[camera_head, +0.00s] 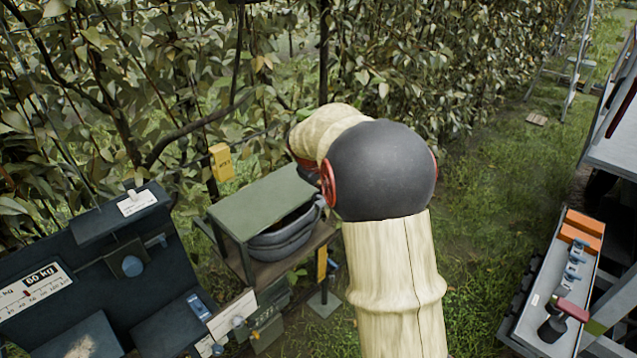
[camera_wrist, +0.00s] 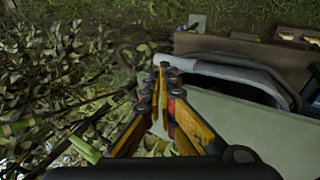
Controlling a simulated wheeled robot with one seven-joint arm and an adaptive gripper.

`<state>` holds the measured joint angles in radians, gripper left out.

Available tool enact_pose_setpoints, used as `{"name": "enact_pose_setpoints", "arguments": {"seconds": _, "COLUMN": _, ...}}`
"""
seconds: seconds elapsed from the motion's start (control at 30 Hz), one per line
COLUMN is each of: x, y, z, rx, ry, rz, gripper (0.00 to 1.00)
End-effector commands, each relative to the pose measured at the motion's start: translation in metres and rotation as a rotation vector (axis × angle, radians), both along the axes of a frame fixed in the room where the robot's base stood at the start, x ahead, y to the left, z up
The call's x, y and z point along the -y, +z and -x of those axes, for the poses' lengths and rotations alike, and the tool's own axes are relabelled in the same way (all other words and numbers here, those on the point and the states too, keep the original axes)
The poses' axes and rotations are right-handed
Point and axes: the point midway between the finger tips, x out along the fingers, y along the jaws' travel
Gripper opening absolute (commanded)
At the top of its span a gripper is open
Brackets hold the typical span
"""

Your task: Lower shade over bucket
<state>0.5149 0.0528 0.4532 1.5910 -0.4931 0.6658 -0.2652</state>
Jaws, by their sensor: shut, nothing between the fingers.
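The shade is a flat grey-green panel (camera_head: 262,200) on a small stand in the head view. It lies roughly level above the dark bucket (camera_head: 283,243), whose front and right side show below and beyond its edge. In the wrist view the shade (camera_wrist: 255,130) spreads at the lower right, with the bucket's grey rim (camera_wrist: 225,70) past its edge. My gripper (camera_wrist: 160,78) is shut and empty, with yellow fingers near the shade's left edge; I cannot tell if they touch it. In the head view my gripper is hidden behind my arm.
A dark weighing station (camera_head: 110,270) stands at the left. A yellow tag (camera_head: 221,162) hangs by the leafy hedge (camera_head: 180,80) behind the shade. A tray of tools (camera_head: 555,295) is at the right, and a ladder (camera_head: 575,60) stands farther back. Grass between is open.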

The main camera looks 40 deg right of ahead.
Motion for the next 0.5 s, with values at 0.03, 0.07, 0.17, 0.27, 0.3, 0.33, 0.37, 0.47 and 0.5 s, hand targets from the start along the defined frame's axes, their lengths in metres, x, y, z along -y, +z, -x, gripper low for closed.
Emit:
{"name": "enact_pose_setpoints", "arguments": {"seconds": 0.03, "x": 0.002, "y": -0.014, "z": 0.000, "rx": 0.000, "ry": 0.000, "rz": 0.000, "gripper": 0.00}}
{"name": "enact_pose_setpoints", "arguments": {"seconds": 0.07, "x": 0.003, "y": -0.018, "z": 0.000, "rx": 0.000, "ry": 0.000, "rz": 0.000, "gripper": 0.00}}
{"name": "enact_pose_setpoints", "arguments": {"seconds": 0.17, "x": 0.006, "y": -0.029, "z": -0.001, "rx": 0.000, "ry": 0.001, "rz": 0.000, "gripper": 0.00}}
{"name": "enact_pose_setpoints", "arguments": {"seconds": 0.27, "x": 0.007, "y": -0.037, "z": -0.001, "rx": 0.000, "ry": 0.001, "rz": 0.001, "gripper": 0.00}}
{"name": "enact_pose_setpoints", "arguments": {"seconds": 0.3, "x": 0.008, "y": -0.039, "z": -0.001, "rx": 0.000, "ry": 0.000, "rz": 0.001, "gripper": 0.00}}
{"name": "enact_pose_setpoints", "arguments": {"seconds": 0.33, "x": 0.008, "y": -0.040, "z": -0.001, "rx": 0.000, "ry": 0.000, "rz": 0.001, "gripper": 0.00}}
{"name": "enact_pose_setpoints", "arguments": {"seconds": 0.37, "x": 0.008, "y": -0.042, "z": -0.001, "rx": 0.000, "ry": 0.000, "rz": 0.001, "gripper": 0.00}}
{"name": "enact_pose_setpoints", "arguments": {"seconds": 0.47, "x": 0.009, "y": -0.044, "z": -0.001, "rx": 0.000, "ry": 0.000, "rz": 0.001, "gripper": 0.00}}
{"name": "enact_pose_setpoints", "arguments": {"seconds": 0.5, "x": 0.009, "y": -0.045, "z": -0.001, "rx": 0.000, "ry": 0.000, "rz": 0.001, "gripper": 0.00}}
